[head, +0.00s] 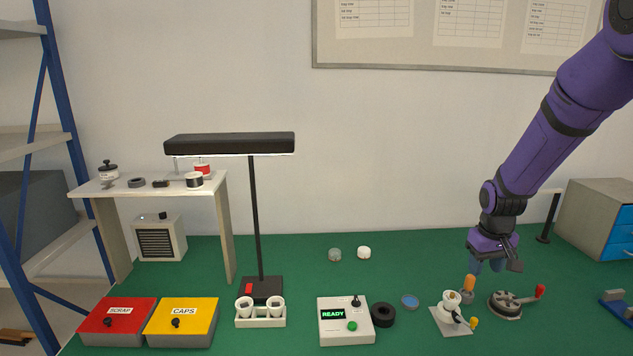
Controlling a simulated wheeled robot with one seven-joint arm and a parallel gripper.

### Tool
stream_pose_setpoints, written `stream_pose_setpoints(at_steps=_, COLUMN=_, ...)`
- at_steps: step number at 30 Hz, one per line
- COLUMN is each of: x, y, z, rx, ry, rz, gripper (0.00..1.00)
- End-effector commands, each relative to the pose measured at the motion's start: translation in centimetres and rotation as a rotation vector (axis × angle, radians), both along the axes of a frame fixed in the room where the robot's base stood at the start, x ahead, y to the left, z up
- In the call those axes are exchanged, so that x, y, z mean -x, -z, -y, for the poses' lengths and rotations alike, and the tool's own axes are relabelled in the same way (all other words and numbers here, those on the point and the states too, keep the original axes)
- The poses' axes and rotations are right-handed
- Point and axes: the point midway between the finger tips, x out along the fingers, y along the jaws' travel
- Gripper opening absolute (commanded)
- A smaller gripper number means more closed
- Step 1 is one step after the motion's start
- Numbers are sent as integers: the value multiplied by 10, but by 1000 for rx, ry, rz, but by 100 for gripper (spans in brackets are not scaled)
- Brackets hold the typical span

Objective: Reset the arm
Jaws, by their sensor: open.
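My purple arm reaches down from the upper right in the head view. My gripper (487,264) is open and points down, with its bluish fingers just above and behind an orange-topped item (468,284) on the green bench. No object shows between the fingers, though the wrist hides part of them. A white socket stand (451,316) with a yellow-tipped lever is in front of the gripper. A dark round clamp (506,304) with a red handle is to its right.
The green bench (300,268) carries a READY box (345,322), a black ring (383,315), a white cup holder (260,321), and red SCRAP (117,322) and yellow CAPS (181,322) bins. A tall black lamp (256,215) stands left of centre. Blue drawers (620,235) are at right.

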Motion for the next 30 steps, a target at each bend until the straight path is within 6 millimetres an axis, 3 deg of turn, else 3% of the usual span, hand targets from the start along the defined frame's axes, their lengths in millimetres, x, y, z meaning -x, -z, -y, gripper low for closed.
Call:
stream_pose_setpoints(at_steps=1, x=6, y=-21, z=-6, rx=3, ry=1, rz=20, gripper=46)
stream_pose_setpoints(at_steps=6, x=31, y=-73, z=-23, rx=3, ry=11, rz=71, gripper=46)
stream_pose_setpoints(at_steps=15, x=89, y=-150, z=-51, rx=-3, ry=24, rz=159, gripper=46)
stream_pose_setpoints(at_steps=24, x=158, y=-204, z=-76, rx=-21, ry=34, rz=247, gripper=46)
stream_pose_setpoints(at_steps=30, x=208, y=-227, z=-90, rx=-39, ry=39, rz=305, gripper=46)
